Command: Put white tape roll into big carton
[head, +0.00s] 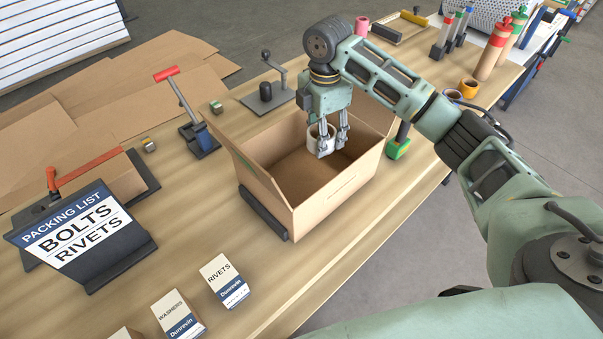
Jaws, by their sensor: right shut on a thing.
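The big carton (335,195) stands open on the wooden workbench, with its flaps up and no contents visible on the floor area that shows. My right gripper (328,146) is over the carton's opening, pointing down. It is shut on the white tape roll (315,133), which hangs between the fingers near the carton's upper right part. The fingers hide part of the roll. I cannot tell exactly how far the roll is below the rim. My left gripper is not in view.
A packing list stand (75,235) is at the left. Small boxes labelled rivets (224,280) and washers (178,314) lie at the front. A green tape dispenser (398,147) is just right of the carton. A red-handled tool (188,110) and a crank device (270,90) stand behind it.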

